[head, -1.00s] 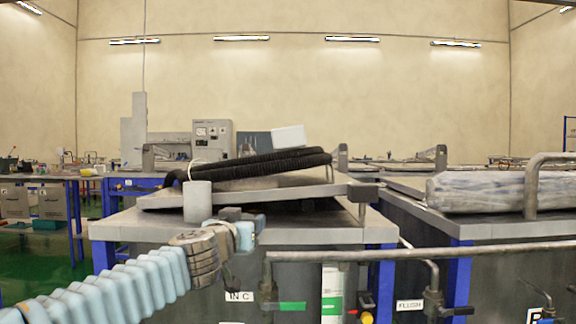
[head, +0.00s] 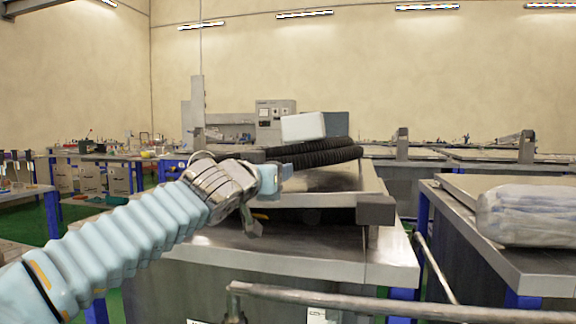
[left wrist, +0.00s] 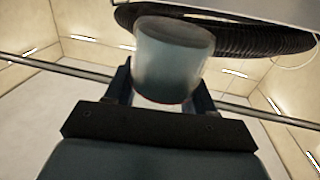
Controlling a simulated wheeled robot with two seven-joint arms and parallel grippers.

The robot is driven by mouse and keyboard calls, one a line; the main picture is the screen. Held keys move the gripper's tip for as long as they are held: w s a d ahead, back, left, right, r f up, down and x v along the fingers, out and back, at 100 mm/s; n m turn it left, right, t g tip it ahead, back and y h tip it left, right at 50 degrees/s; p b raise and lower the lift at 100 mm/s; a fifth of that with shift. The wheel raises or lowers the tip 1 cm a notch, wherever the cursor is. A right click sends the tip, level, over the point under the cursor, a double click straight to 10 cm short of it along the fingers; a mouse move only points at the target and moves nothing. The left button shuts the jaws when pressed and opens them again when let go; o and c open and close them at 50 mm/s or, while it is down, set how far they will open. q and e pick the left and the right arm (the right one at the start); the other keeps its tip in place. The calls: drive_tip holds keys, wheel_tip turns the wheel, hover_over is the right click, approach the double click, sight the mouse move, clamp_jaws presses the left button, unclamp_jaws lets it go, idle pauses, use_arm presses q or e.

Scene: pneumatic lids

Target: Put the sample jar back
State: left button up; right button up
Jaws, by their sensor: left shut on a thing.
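The sample jar (left wrist: 170,75), a grey-white cylinder with a darker end, sits between the two fingers of my left gripper in the left wrist view. The gripper (left wrist: 163,88) is shut on it. In the head view my left gripper (head: 283,174) is over the near-left side of the metal tank (head: 320,252), in front of its tilted lid (head: 335,180). I cannot make out the jar there; the hand seems to hide it. My right gripper is not in view.
A black corrugated hose (head: 325,155) and a white box (head: 303,127) lie on the lid. A grey block (head: 375,209) is at the lid's near corner. A metal rail (head: 390,302) crosses in front. A wrapped bundle (head: 530,214) lies on the right tank.

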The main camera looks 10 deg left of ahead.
sight(272, 202)
use_arm(q)
wheel_tip(272, 202, down, 4)
drive_tip(key=shift+f, duration=0.25)
drive_tip(key=shift+f+b, duration=0.65)
drive_tip(key=shift+b, duration=0.05)
drive_tip(key=shift+f+b, duration=0.4)
drive_tip(key=shift+f, duration=0.05)
drive_tip(key=shift+f+b, duration=0.45)
drive_tip(key=shift+f, duration=0.1)
drive_tip(key=o, duration=1.2)
